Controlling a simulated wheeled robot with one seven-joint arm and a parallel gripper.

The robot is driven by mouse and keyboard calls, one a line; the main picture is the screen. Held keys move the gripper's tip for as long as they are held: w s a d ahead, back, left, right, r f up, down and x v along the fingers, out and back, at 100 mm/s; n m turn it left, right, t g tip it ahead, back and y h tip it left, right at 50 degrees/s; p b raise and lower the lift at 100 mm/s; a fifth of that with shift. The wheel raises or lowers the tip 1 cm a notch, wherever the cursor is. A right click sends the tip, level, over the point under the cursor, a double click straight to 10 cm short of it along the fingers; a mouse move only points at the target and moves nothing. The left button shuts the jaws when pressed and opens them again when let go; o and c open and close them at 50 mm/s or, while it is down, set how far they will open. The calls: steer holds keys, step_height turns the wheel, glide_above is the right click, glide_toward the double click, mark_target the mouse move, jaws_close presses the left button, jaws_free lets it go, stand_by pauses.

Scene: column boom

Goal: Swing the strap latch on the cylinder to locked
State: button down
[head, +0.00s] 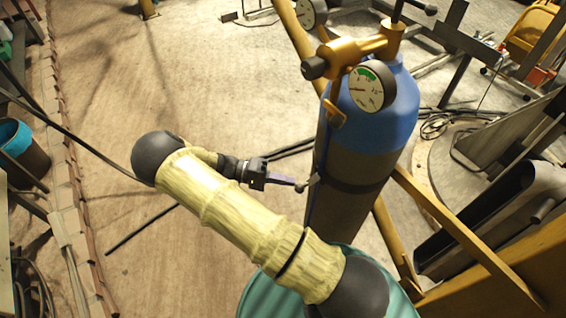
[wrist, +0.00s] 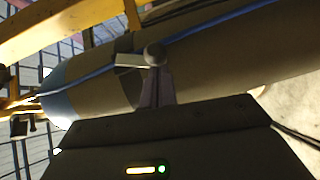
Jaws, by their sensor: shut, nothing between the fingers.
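The cylinder (head: 345,150) stands upright in the head view, with a blue top and a grey-brown body. A dark strap (head: 358,186) runs around its middle. The strap latch (head: 313,181) is a small pale piece on the cylinder's left side; in the wrist view it shows as a light grey lever (wrist: 131,60) with a round knob at its right end. My gripper (head: 297,185) points at the latch from the left, its narrow fingers shut. In the wrist view the fingertips (wrist: 155,75) are right at the knob; I cannot tell whether they touch it.
A brass regulator with a round gauge (head: 369,88) tops the cylinder. A blue cord runs down the cylinder's left side. Yellow beams (head: 440,215) pass behind and right of it. A teal drum (head: 255,298) stands below my arm. Open floor lies left.

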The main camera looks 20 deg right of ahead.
steer(key=shift+s+d+f+n+g+h+b, duration=0.2)
steer(key=shift+s+f+n+g+h+b, duration=0.1)
steer(key=shift+s+f+n+h+b, duration=0.45)
steer(key=shift+s+d+f+n+g+h+b, duration=0.2)
steer(key=shift+s+f+n+g+h+b, duration=0.15)
steer(key=shift+s+n+h+b, duration=0.45)
steer(key=shift+w+n+p, duration=0.15)
steer(key=shift+n+p, duration=0.1)
steer(key=shift+p, duration=0.05)
steer(key=w+d+b+v, duration=0.1)
steer(key=b+v, duration=0.5)
steer(key=v, duration=0.7)
steer(key=shift+w, duration=0.7)
steer(key=shift+d, duration=0.3)
